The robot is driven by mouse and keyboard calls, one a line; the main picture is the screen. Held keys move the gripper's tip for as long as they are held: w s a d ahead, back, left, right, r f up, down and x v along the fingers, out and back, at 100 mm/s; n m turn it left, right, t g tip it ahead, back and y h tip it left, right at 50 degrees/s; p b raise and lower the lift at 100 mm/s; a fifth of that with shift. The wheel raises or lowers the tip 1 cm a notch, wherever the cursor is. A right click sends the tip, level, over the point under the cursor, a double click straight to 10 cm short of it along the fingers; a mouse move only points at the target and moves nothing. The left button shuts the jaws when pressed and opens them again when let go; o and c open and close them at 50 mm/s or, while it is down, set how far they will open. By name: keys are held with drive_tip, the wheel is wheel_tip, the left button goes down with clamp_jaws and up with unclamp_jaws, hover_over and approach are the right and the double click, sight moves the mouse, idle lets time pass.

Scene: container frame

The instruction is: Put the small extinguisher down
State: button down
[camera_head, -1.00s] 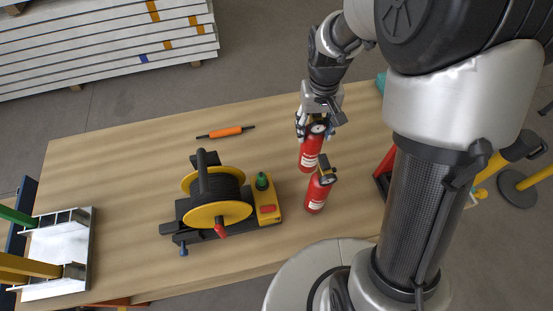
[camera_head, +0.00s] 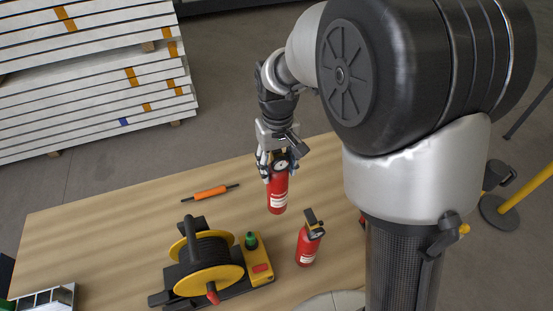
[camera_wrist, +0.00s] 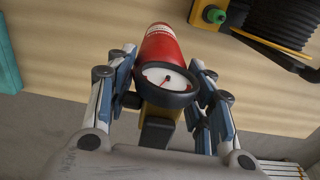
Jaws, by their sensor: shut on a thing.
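The small extinguisher (camera_head: 277,192) is red with a white label and a round gauge. My gripper (camera_head: 277,165) is shut on its top and holds it upright over the wooden table. I cannot tell whether its base touches the table. In the wrist view its red body (camera_wrist: 160,45) and gauge sit between my two fingers (camera_wrist: 163,95). A second red extinguisher (camera_head: 307,248) with a black and yellow top stands on the table, nearer the camera and slightly to the right, apart from the held one.
A yellow and black cable reel (camera_head: 205,268) with a green knob (camera_head: 250,240) stands left of the extinguishers. An orange tool (camera_head: 210,192) lies near the back edge. The wooden table (camera_head: 110,235) has bare room at left. Stacked white panels (camera_head: 90,80) stand beyond it.

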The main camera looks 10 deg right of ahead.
sight(277, 193)
wheel_tip(277, 193, down, 12)
drive_tip(key=b, duration=0.2)
drive_tip(key=shift+r+b, duration=0.1)
drive_tip(key=shift+b, duration=0.2)
drive_tip(key=c, duration=0.8)
unclamp_jaws()
drive_tip(key=shift+o, duration=0.2)
